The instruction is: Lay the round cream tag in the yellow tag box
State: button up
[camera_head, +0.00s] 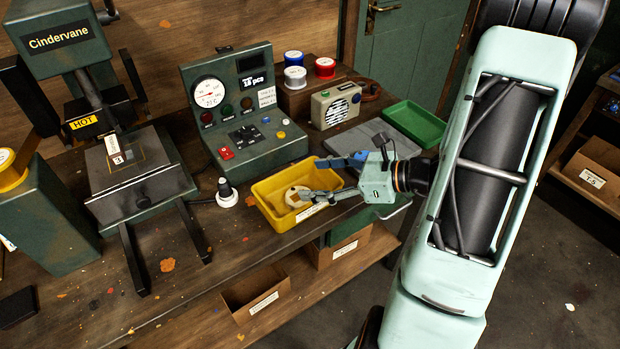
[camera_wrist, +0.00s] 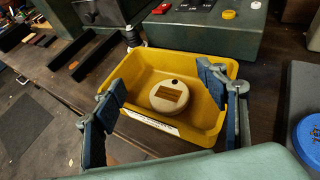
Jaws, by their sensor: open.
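The yellow tag box (camera_head: 266,212) stands on the wooden bench, right of a small black-and-white knob. In the wrist view the box (camera_wrist: 140,65) has a white label on its near side. The round cream tag (camera_head: 293,198) lies inside the box. In the wrist view the tag (camera_wrist: 162,105) rests flat on the box floor, with a small dark hole and a brown rectangular mark. My gripper (camera_head: 325,178) is open above the box. In the wrist view my gripper's blue-padded fingers (camera_wrist: 163,92) stand apart on either side of the tag, not touching it.
A green control box (camera_head: 243,115) with a gauge stands behind the yellow box. A press (camera_head: 140,170) marked HOT is at left. A green tray (camera_head: 412,124) and grey mat lie at right. A blue round thing (camera_wrist: 310,138) shows at the wrist view's right edge.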

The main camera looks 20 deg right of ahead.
jog(key=v, duration=1)
jog(key=shift+s+f, duration=0.1)
jog(key=shift+f, duration=0.05)
